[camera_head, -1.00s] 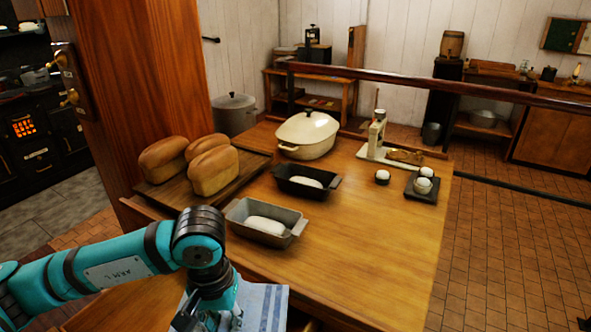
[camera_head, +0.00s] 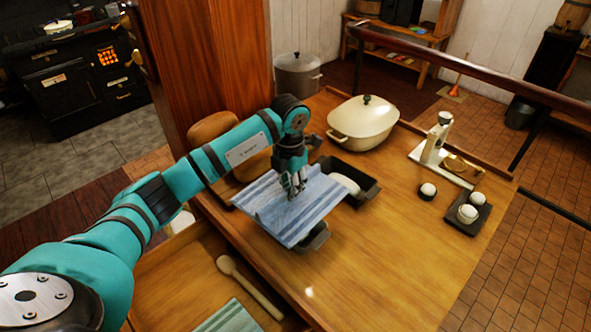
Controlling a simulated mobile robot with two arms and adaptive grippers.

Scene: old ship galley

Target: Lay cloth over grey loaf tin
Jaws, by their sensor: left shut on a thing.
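My left gripper (camera_head: 295,192) is shut on a blue-and-white striped cloth (camera_head: 307,214), gripped near its middle. The cloth is spread out, slightly tilted, above the grey loaf tin (camera_head: 317,240) and hides most of it. Only the tin's near right end shows below the cloth edge. I cannot tell whether the cloth rests on the rim. The dough seen earlier in this tin is hidden. My right gripper is not in view.
A dark loaf tin (camera_head: 369,191) with dough stands close behind the cloth. A cream lidded pot (camera_head: 363,124), scales (camera_head: 437,142) and eggs (camera_head: 467,214) stand farther off. Baked loaves are partly behind my arm. An open drawer holds a wooden spoon (camera_head: 249,286) and another striped cloth (camera_head: 229,318).

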